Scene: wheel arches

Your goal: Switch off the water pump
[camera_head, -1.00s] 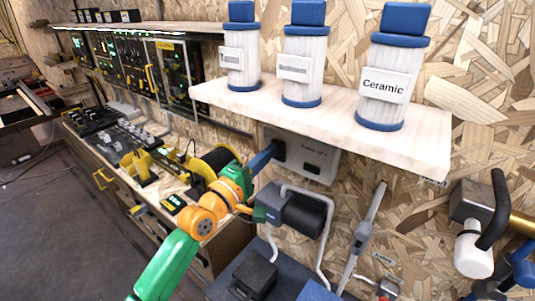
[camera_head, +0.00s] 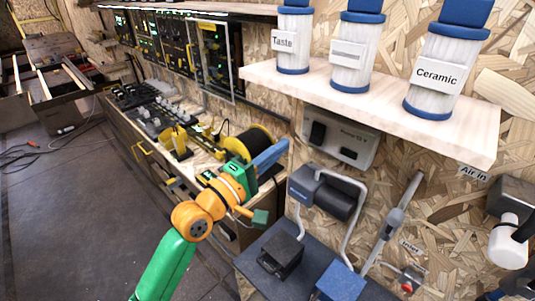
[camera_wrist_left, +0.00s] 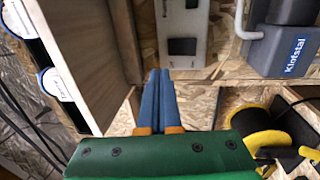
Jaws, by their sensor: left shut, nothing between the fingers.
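The grey control panel (camera_head: 355,152), labelled "Pump 12 V", is on the chipboard wall under the shelf. A dark switch (camera_head: 317,134) shows on its left side and a small dark window (camera_head: 348,153) near its middle. I cannot tell the switch's position. The panel also shows in the left wrist view (camera_wrist_left: 204,20). My left gripper (camera_head: 287,146) has blue fingers, closed together and empty, just left of the panel and apart from it. In the left wrist view its fingertips (camera_wrist_left: 158,72) point toward the panel's side. My right gripper is not in view.
A pale shelf (camera_head: 390,110) with filter canisters, one labelled "Ceramic" (camera_head: 437,75), overhangs the panel. Below is a dark pump (camera_head: 330,195) with grey pipes. A black-and-yellow spool (camera_head: 250,141) sits on the workbench behind my gripper.

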